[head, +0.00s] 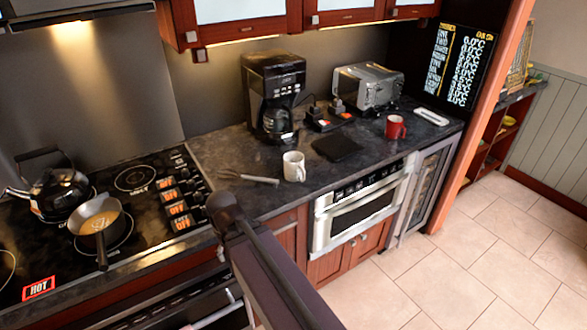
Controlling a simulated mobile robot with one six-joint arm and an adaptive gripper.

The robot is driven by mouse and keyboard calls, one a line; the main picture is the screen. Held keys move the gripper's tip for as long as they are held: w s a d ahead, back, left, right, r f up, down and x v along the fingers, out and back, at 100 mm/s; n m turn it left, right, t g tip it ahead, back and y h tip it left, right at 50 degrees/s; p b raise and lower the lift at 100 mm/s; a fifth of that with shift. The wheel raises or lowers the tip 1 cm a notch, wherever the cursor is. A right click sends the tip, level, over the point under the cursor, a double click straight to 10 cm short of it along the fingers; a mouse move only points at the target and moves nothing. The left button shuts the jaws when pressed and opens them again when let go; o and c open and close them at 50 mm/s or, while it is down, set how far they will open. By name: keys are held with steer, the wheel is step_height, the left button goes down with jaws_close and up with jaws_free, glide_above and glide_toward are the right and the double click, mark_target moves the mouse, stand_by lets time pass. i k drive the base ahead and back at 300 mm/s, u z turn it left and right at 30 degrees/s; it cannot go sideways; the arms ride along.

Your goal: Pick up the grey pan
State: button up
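The grey pan (97,217) sits on a front burner of the black cooktop at the left of the head view. Its inside looks tan, and its dark handle points toward the cooktop's front edge. A dark kettle (60,192) stands just behind and left of the pan, very close to it. A dark link of my arm rises from the bottom middle to the counter's front edge, to the right of the pan. My gripper cannot be made out in this view.
The cooktop (140,205) has a red HOT sign (39,288) at front left and OFF labels by its knobs. A utensil (248,178), white mug (293,166), coffee maker (272,95), red mug (395,127) and toaster oven (368,87) stand or lie right. The tiled floor is clear.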

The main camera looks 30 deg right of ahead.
mark_target(111, 208)
steer(key=k, duration=1.35)
steer(key=u, duration=0.4)
steer(key=i, duration=0.95)
steer(key=u, duration=0.2)
